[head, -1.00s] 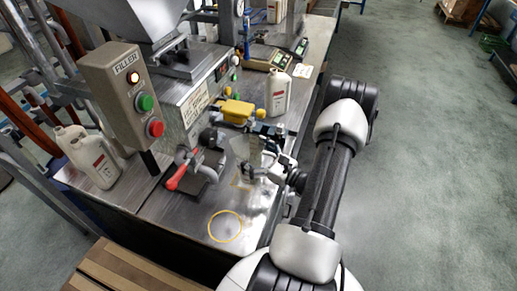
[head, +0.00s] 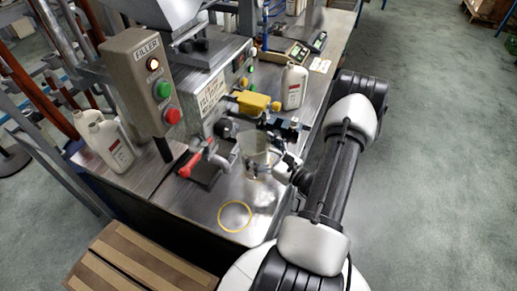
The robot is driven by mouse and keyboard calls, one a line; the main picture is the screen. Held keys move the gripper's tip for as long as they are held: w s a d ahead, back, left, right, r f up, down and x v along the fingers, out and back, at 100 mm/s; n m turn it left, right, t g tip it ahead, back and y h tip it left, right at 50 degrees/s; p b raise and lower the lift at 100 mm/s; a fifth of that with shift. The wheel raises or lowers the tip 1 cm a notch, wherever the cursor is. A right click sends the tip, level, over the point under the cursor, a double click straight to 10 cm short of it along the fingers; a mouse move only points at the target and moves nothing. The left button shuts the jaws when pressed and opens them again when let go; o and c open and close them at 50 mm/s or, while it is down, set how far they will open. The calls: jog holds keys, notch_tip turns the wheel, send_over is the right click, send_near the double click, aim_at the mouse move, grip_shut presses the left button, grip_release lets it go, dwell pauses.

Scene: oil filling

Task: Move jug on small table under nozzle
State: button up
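A pale, see-through or shiny jug (head: 257,148) stands upright on the metal table (head: 208,208), right of the red-handled valve (head: 190,164). A dark, rounded outlet part, perhaps the nozzle (head: 222,128), sits on the filler just left of the jug. My gripper (head: 268,168) is at the jug's lower right side, very close to it or touching. Its fingers are small and partly merge with the jug, so I cannot tell whether they are closed on it. A yellow ring (head: 235,216) is marked on the bare table in front.
The filler's control box (head: 145,80) with green and red buttons overhangs the left. A white bottle (head: 293,88) stands behind the jug, near a yellow part (head: 253,103). More white bottles (head: 110,146) stand left. A slatted wooden surface (head: 135,262) lies at front left.

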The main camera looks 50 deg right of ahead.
jog(key=shift+o, duration=0.2)
jog(key=s, duration=1.2)
jog(key=shift+a, duration=0.2)
